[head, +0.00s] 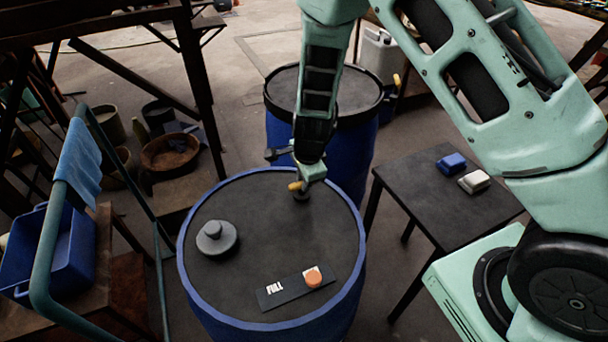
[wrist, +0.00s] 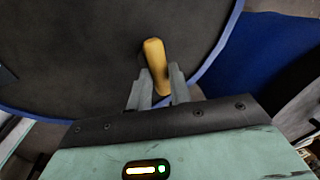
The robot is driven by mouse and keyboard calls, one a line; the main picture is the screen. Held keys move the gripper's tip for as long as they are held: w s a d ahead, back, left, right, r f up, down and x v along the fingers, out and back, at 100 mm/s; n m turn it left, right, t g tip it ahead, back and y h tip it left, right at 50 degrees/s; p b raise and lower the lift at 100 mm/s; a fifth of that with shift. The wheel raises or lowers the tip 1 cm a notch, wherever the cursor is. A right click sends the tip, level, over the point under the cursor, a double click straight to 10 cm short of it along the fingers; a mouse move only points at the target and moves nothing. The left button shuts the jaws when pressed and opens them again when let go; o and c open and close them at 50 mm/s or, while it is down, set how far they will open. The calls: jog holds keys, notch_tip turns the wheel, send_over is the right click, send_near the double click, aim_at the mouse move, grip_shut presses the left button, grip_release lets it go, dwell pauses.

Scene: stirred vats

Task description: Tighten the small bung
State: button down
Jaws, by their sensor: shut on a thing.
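The small bung (head: 295,186) has a yellow bar handle and sits at the back right of the blue drum's dark lid (head: 265,215). Its dark base shows just under the handle. My gripper (head: 305,180) reaches down over it from above. In the wrist view the yellow handle of the small bung (wrist: 154,60) stands between the two grey fingers of my gripper (wrist: 156,88), which are shut on it. I cannot tell how deep the bung sits in the lid.
A large grey bung (head: 216,239) is on the lid's left. A black "FULL" plate (head: 283,288) with an orange disc (head: 313,278) lies in front. A second drum (head: 350,150) stands behind. A dark table (head: 440,200) at right holds blue and white blocks. A rail (head: 45,250) runs left.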

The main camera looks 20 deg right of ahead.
dwell(0.5)
jog(key=c, duration=1.3)
grip_release()
jog(key=s+r+p, duration=0.2)
jog(key=s+r, duration=0.1)
jog(key=r, duration=1.4)
jog(key=shift+s, duration=0.2)
jog(key=s+a+r+n, duration=0.2)
jog(key=s+r+n, duration=0.1)
jog(key=s+n, duration=0.5)
jog(key=s+a+r+n+g, duration=0.1)
jog(key=s+a+r+n, duration=0.1)
jog(key=s+n, duration=0.6)
jog(key=s+a+r+n+g, duration=0.1)
jog(key=s+r+n, duration=0.3)
jog(key=s+n, duration=0.5)
jog(key=shift+s+a, duration=0.2)
jog(key=shift+a, duration=0.7)
